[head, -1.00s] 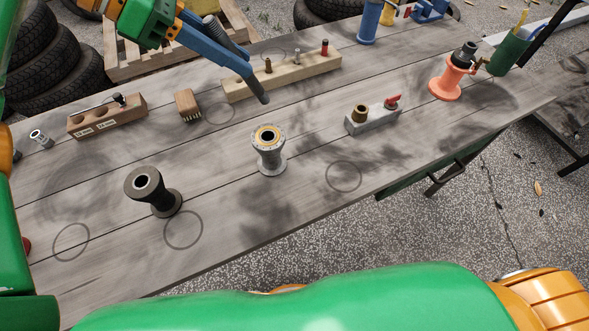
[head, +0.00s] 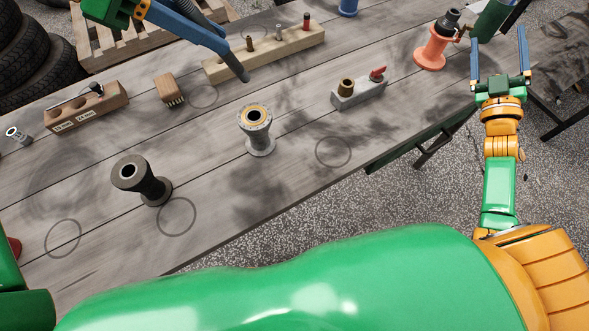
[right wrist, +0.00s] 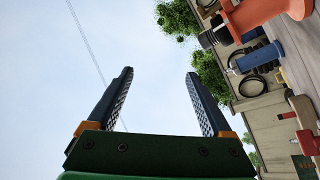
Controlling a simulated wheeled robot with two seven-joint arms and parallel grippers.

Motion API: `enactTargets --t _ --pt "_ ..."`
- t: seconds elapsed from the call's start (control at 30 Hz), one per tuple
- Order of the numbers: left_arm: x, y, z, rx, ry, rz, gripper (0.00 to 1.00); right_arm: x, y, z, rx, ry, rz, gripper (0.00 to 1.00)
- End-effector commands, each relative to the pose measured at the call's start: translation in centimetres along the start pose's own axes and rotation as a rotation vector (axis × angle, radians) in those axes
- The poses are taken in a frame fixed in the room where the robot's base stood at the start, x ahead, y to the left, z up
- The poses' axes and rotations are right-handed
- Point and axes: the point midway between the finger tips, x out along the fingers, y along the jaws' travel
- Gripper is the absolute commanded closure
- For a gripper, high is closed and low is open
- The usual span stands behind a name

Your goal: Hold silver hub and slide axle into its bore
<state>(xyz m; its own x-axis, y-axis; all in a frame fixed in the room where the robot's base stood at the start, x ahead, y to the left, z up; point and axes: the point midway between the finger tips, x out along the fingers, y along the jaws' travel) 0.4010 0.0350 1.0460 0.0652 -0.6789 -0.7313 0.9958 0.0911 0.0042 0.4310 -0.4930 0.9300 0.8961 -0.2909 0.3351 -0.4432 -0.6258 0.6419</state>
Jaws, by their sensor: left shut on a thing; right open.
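The silver hub (head: 258,143) stands upright on the table, with a gold ring around its dark open bore. My left gripper (head: 222,42) is in the upper left of the head view, above the table and apart from the hub. It is shut on a dark grey rod (head: 238,69), seemingly the axle, whose lower end slants down toward the hub. The rest of the rod is hard to make out between the fingers. My right gripper (head: 498,45) is open and empty, off the table's right end; its spread fingers also show in the right wrist view (right wrist: 160,75).
A dark hub (head: 140,180) stands left of the silver one, an orange spool (head: 432,50) at the far right. A wooden rack (head: 265,55) with pegs, a brush (head: 170,90), a wooden block (head: 87,108) and a grey block (head: 358,92) lie around. The front middle is clear.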

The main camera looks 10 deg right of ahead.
Motion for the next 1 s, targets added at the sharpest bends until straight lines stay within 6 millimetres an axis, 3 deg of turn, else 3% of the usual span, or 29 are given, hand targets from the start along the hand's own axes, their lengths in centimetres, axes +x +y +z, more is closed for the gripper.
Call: enactTargets --t 0.1,0.17,0.3,0.4,0.5,0.6,0.73,0.87,1.0 --pt "0.0 0.0 0.0 0.0 -0.001 0.0 1.0 -2.1 -7.4 -6.1 -0.382 0.225 -0.148 0.16" --pt "0.0 0.0 0.0 0.0 -0.001 0.0 1.0 -3.9 -10.9 -9.3 -0.567 0.364 -0.183 0.16" --pt "0.0 0.0 0.0 0.0 -0.001 0.0 1.0 -10.1 -17.9 -16.5 -0.949 0.702 -0.16 0.16" --pt "0.0 0.0 0.0 0.0 -0.001 0.0 1.0 -16.1 -22.6 -19.8 -1.235 0.868 -0.101 0.16" --pt "0.0 0.0 0.0 0.0 -0.001 0.0 1.0 -21.8 -26.5 -21.0 -1.546 0.929 -0.084 0.16" --pt "0.0 0.0 0.0 0.0 -0.001 0.0 1.0 -25.6 -28.5 -22.1 -1.799 0.975 -0.062 0.16" --pt "0.0 0.0 0.0 0.0 -0.001 0.0 1.0 -28.1 -29.4 -23.2 -2.009 1.015 -0.037 0.16" --pt "0.0 0.0 0.0 0.0 -0.001 0.0 1.0 -28.5 -30.0 -23.8 -2.086 1.031 -0.021 0.16" --pt "0.0 0.0 0.0 0.0 -0.001 0.0 1.0 -26.6 -31.8 -24.7 -2.093 1.034 -0.01 0.16"
